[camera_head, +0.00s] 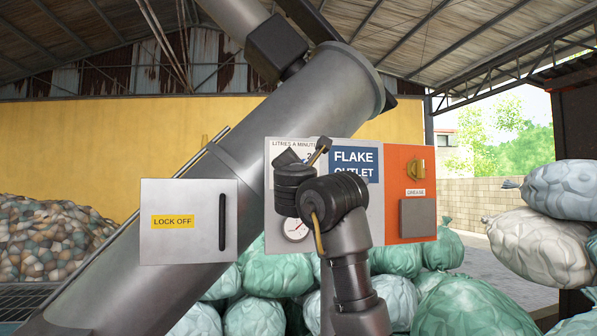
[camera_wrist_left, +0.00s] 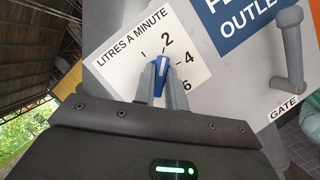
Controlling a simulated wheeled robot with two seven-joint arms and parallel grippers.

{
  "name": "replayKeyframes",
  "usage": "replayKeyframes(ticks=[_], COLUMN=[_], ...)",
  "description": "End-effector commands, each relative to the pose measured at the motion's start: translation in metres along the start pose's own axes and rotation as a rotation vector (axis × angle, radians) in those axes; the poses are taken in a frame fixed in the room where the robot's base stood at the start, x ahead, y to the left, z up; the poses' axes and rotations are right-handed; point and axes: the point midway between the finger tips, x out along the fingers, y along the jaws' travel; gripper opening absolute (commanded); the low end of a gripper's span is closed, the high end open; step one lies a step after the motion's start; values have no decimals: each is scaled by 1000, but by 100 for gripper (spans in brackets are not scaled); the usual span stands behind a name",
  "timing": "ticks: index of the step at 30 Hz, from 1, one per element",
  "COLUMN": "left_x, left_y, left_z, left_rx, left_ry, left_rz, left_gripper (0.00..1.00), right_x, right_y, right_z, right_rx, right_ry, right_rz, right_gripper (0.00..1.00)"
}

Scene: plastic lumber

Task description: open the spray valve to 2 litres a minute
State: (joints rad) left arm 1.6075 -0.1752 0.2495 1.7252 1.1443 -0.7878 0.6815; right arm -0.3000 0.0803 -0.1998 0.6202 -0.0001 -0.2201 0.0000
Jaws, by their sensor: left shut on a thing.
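My left gripper (camera_wrist_left: 162,84) is shut on the knob, one finger on each side. The white line on the knob points up, close to the 2. In the head view my left wrist and forearm stand in front of the grey panel and hide the knob and most of the dial plate (camera_head: 283,144). My right gripper is in neither view.
Right of the dial are a "FLAKE OUTLET" sign (camera_head: 355,160) and an orange "GREASE" panel (camera_head: 397,228) with a yellow knob (camera_head: 416,169). A round gauge (camera_head: 296,231) sits below. A "LOCK OFF" box (camera_head: 188,244) is left. A grey gate handle (camera_wrist_left: 289,55) sticks out nearby.

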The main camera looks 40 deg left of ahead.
Motion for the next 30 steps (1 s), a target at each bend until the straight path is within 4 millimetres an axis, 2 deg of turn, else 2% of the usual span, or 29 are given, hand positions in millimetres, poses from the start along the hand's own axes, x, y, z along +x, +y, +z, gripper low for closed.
replayKeyframes(ticks=[17,18,22,30], left_x=[0,0,0,-1], left_y=[0,0,0,0], left_z=[0,0,0,0], left_rx=[28,28,28,27], left_ry=[0,0,0,1], left_rz=[-11,-11,-11,-10], left_gripper=[0,18,35,35], right_x=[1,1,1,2], right_y=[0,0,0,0], right_z=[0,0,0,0], right_rx=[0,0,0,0], right_ry=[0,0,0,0], right_rz=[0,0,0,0], right_gripper=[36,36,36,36])
